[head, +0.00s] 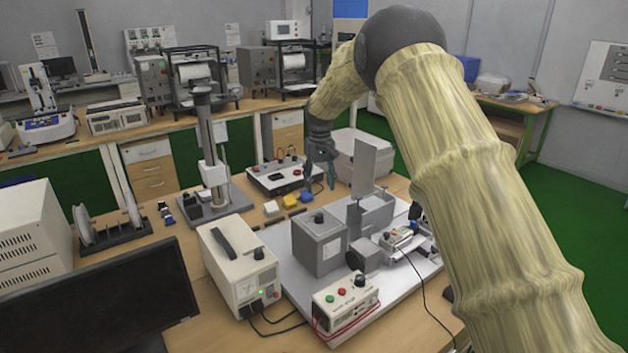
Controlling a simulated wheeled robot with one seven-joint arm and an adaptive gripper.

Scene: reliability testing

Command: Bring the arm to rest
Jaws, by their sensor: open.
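My arm comes in from the right of the head view, bends at a dark joint near the top and reaches down over the workbench. My gripper (320,176) hangs at its end, pointing down. Its fingers are apart and nothing shows between them. It is above the far part of the bench, just right of a flat instrument box with knobs (281,175) and behind an upright grey plate (364,175). The exact gap between the fingertips and the things below cannot be told.
A grey machine on a white base plate (292,268) stands in mid-bench. A beige power unit (238,262), a column stand (211,165), small yellow and blue blocks (290,201) and a dark monitor (100,305) are nearby. My forearm passes over the bench's right side.

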